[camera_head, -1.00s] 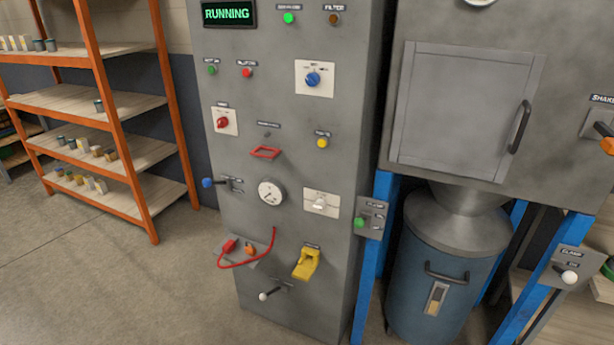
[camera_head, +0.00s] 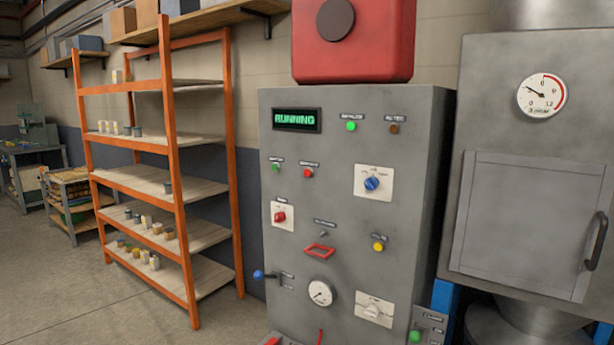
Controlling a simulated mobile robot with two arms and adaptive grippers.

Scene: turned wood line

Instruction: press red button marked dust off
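A grey control cabinet (camera_head: 340,155) stands in the middle of the view, with a lit display (camera_head: 297,119) reading RUNNING. A small round red button (camera_head: 308,173) sits on its front below the display, to the right of a small green button (camera_head: 276,167). Both have labels above them too small to read surely. A red knob (camera_head: 280,216) on a white plate is lower left of the red button. Neither of my grippers is in view.
The cabinet also carries a blue selector (camera_head: 372,184), a red handle (camera_head: 319,250), a yellow button (camera_head: 378,246) and a gauge (camera_head: 320,293). A grey machine with a door (camera_head: 520,220) stands at the right. An orange shelf rack (camera_head: 175,190) stands at the left; floor there (camera_head: 90,300) is clear.

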